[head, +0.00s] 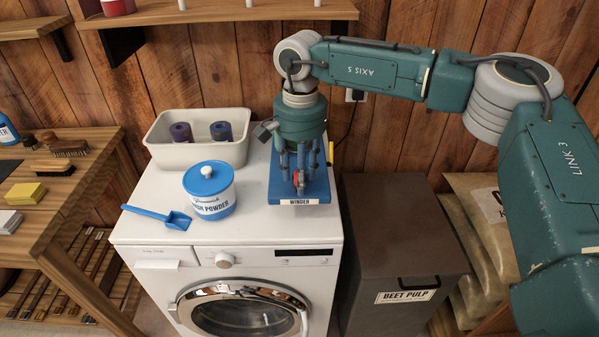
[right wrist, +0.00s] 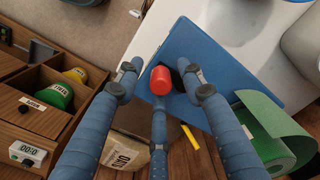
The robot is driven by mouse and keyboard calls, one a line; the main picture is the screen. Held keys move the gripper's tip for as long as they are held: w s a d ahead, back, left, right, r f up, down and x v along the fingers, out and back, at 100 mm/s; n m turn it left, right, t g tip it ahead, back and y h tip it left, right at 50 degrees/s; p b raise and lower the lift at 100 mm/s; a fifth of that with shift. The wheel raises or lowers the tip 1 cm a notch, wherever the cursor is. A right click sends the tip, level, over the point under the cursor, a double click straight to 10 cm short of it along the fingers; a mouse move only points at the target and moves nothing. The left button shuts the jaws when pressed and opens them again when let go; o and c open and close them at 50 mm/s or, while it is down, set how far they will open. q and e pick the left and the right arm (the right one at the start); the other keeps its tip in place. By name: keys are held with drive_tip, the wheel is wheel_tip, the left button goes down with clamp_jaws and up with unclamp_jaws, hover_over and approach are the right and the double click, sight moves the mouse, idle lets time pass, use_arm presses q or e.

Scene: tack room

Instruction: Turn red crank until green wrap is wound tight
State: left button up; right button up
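The winder is a blue board (head: 318,193) labelled "WINDER" on top of the white washing machine. The crank's red knob (head: 297,179) shows only in part in the head view, behind my right gripper (head: 303,178). In the right wrist view the red knob (right wrist: 160,80) lies between the spread fingers of my right gripper (right wrist: 160,76), with gaps beside it. The gripper looks open. The green wrap (right wrist: 262,120) is partly rolled, with a loose flat stretch beside the blue board. My left gripper is not in view.
A white tub (head: 155,152) with two dark rolls, a powder tub (head: 210,200) and a blue scoop (head: 160,215) stand left of the winder. A brown "BEET PULP" bin (head: 400,230) stands right of the washing machine. A shelf (head: 230,10) hangs above.

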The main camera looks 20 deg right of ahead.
drive_tip(key=shift+w, duration=0.1)
drive_tip(key=shift+c, duration=1.3)
clamp_jaws()
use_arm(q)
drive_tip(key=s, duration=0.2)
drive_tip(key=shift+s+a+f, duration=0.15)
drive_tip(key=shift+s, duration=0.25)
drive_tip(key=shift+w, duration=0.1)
